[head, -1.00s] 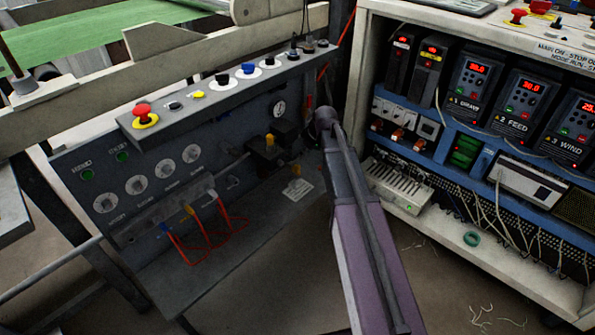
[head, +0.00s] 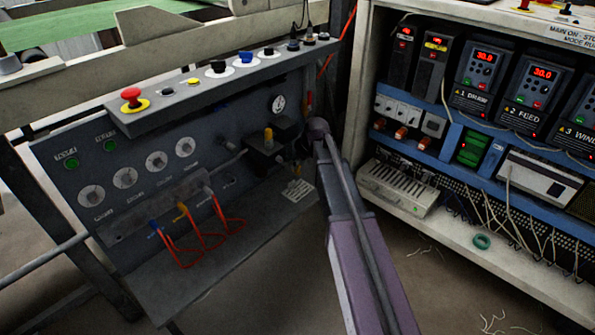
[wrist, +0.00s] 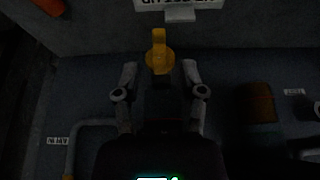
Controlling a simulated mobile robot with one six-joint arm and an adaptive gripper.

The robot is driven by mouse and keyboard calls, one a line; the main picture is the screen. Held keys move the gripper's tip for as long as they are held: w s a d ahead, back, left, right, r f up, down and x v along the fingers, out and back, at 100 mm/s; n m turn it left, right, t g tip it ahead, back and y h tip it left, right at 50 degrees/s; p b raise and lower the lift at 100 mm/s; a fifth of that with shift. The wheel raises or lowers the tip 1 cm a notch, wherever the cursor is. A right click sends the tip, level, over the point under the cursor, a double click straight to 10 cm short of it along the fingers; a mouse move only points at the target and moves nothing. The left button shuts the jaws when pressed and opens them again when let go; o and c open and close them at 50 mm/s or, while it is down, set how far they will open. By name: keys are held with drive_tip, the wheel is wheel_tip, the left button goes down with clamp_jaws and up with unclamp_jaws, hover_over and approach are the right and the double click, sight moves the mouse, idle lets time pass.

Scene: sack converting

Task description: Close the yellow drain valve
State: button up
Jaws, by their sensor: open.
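The yellow drain valve (wrist: 159,56) is in the upper middle of the wrist view. It has a round hub, with a flat tab pointing to the top of that picture, towards a white label. My gripper (wrist: 160,72) is open, with one finger on each side of the valve's hub and a visible gap on both sides. Whether the fingers reach its depth is hard to tell. In the head view a small yellow handle (head: 296,170), which looks like the same valve, shows above a white tag. My arm hides the gripper there.
The grey panel carries a red stop button (head: 131,98), a gauge (head: 278,103), a yellow-topped air unit (head: 268,136) and red hoses (head: 205,240). A drive cabinet (head: 400,205) stands close to the right of my arm. A brown cylinder (wrist: 258,103) and a pipe (wrist: 92,124) flank my fingers.

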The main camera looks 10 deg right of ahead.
drive_tip(key=shift+b+x, duration=0.55)
drive_tip(key=shift+x, duration=0.35)
clamp_jaws()
